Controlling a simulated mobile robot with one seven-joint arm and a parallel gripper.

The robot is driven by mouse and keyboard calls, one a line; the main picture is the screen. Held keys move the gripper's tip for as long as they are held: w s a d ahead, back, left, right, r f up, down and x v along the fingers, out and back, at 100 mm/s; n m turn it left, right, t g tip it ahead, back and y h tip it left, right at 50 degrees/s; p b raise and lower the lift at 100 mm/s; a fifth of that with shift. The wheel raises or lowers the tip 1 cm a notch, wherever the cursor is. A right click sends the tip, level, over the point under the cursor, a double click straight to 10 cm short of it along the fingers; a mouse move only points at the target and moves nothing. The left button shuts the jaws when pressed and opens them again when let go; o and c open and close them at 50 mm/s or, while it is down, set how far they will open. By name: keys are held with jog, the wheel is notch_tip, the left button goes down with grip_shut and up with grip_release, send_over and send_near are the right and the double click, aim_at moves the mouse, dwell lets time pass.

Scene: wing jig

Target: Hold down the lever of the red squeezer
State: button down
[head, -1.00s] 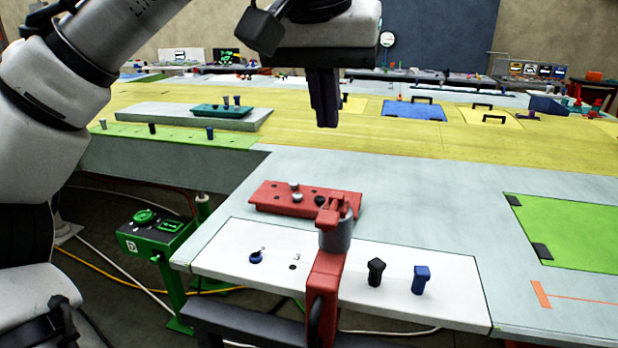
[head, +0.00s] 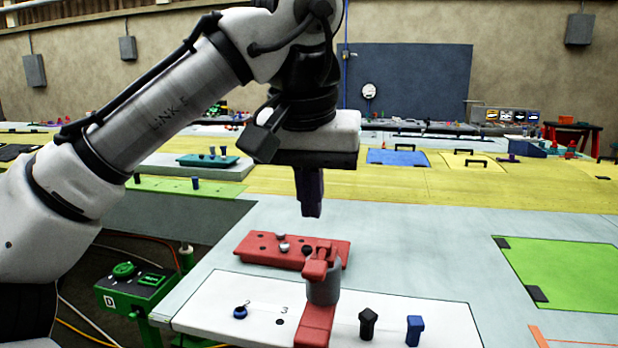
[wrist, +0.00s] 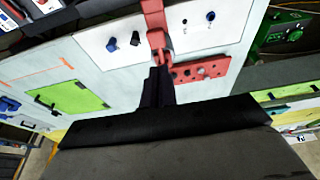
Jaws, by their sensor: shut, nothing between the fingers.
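The red squeezer (head: 318,318) stands at the front edge of the white panel, with a grey cylinder (head: 323,290) near its top and a red lever head (head: 320,262) above that. It also shows in the wrist view (wrist: 158,38), upside down. My gripper (head: 311,214) is shut and empty, pointing down. In the head view it is above and beyond the squeezer, over the red block. In the wrist view the dark fingers (wrist: 157,92) overlap the squeezer's near end; I cannot see contact there, and the head view shows a gap.
A red block (head: 270,250) with several holes and pegs lies behind the squeezer. On the white panel (head: 258,290), a black peg (head: 367,322) and a blue peg (head: 414,330) stand to its right. A green box (head: 135,287) stands left of the table.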

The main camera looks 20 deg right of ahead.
aim_at(310, 273)
jog(key=x, duration=0.2)
jog(key=p+x, duration=0.1)
jog(key=x, duration=0.4)
jog(key=shift+s+a+f, duration=0.2)
jog(key=shift+s+f, duration=0.15)
jog(key=shift+f, duration=0.15)
jog(key=f+t+b, duration=0.1)
jog(key=b, duration=0.1)
jog(key=shift+s+f+h+b, duration=0.1)
jog(key=shift+f+h+b, duration=0.1)
jog(key=shift+h+b, duration=0.2)
jog(key=t+h+b, duration=0.1)
jog(key=b, duration=0.2)
jog(key=f+t+h+b, duration=0.1)
jog(key=t+b, duration=0.1)
jog(key=b, duration=0.1)
jog(key=f+t+h+b, duration=0.1)
jog(key=b, duration=0.2)
jog(key=shift+s+a+t, duration=0.35)
jog(key=shift+s+t, duration=0.05)
jog(key=shift+t+b, duration=0.3)
jog(key=shift+b, duration=0.35)
jog(key=shift+r+h, duration=0.1)
jog(key=shift+h, duration=0.2)
